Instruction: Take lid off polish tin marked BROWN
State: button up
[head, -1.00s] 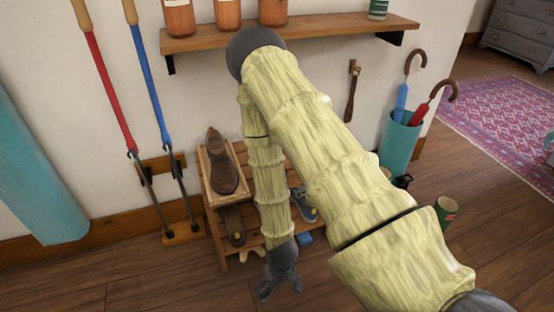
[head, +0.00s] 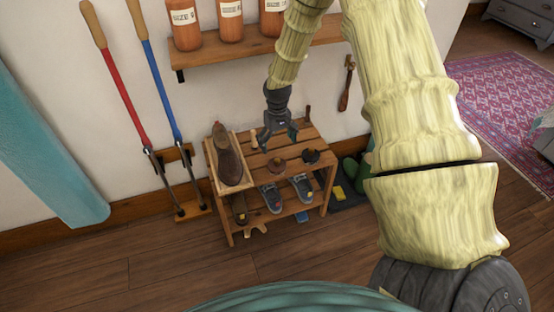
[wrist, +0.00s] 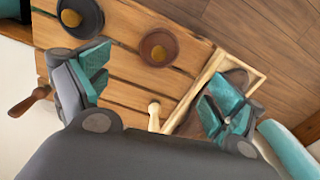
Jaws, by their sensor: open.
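Two round tins stand on the top of the slatted wooden rack (head: 290,146). One is brown (head: 277,165) and the other is black (head: 310,156). In the wrist view the brown tin (wrist: 158,47) and the black tin (wrist: 80,18) each show a yellowish round knob or spot in the middle. No marking on either tin can be read. My gripper (head: 280,137) is open and empty above the back of the rack top. In the wrist view its teal-padded fingers (wrist: 158,92) are spread wide, and the brown tin lies beyond the space between them.
A wooden tray (head: 213,160) with a brown shoe (head: 228,160) takes up the rack's left end. Upright handles stand at the rack's back edge. A bottle shelf (head: 240,55) hangs above. Grey sneakers (head: 271,197) sit below.

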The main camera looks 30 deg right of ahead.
aim_at(278, 161)
jog(key=shift+f+b, duration=0.5)
jog(key=shift+f, duration=4.85)
jog(key=shift+c, duration=0.4)
jog(key=shift+s, duration=0.1)
jog(key=c, duration=1)
